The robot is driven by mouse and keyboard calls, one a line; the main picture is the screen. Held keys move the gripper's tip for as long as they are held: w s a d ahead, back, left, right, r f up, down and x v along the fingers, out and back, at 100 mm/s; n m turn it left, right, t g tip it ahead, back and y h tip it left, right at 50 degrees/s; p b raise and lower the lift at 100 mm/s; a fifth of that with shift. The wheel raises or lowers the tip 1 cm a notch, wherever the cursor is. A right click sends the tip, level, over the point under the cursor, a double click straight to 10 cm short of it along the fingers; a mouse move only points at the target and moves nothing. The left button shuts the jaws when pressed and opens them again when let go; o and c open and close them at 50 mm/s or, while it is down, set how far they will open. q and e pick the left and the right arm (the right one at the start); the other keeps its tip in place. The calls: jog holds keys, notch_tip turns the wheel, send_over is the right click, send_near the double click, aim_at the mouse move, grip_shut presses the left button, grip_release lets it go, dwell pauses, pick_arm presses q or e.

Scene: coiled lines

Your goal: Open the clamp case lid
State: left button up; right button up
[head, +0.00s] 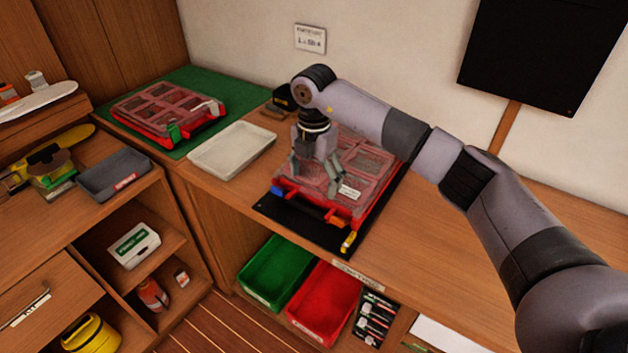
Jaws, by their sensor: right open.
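Two red cases with clear compartment lids are in the head view, and I cannot tell by label which is the clamp case. One case (374,200) lies on a black mat (280,213) on the bench; its lid looks closed and carries a small white label. The other case (160,105) lies flat on a green mat (215,82) at the back left, its lid also down. My right gripper (316,173) is open, pointing down over the left part of the case on the black mat. I cannot tell whether its fingers touch the lid. My left gripper is out of view.
A white tray (232,150) sits between the cases. A small dark object (283,97) stands behind my right gripper. A grey tray (113,174) is on the left shelf top. Green (275,272) and red (325,302) bins sit below the bench. The bench right of the case looks clear.

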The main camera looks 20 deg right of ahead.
jog(key=shift+f, duration=1.25)
jog(key=shift+c, duration=0.4)
grip_shut()
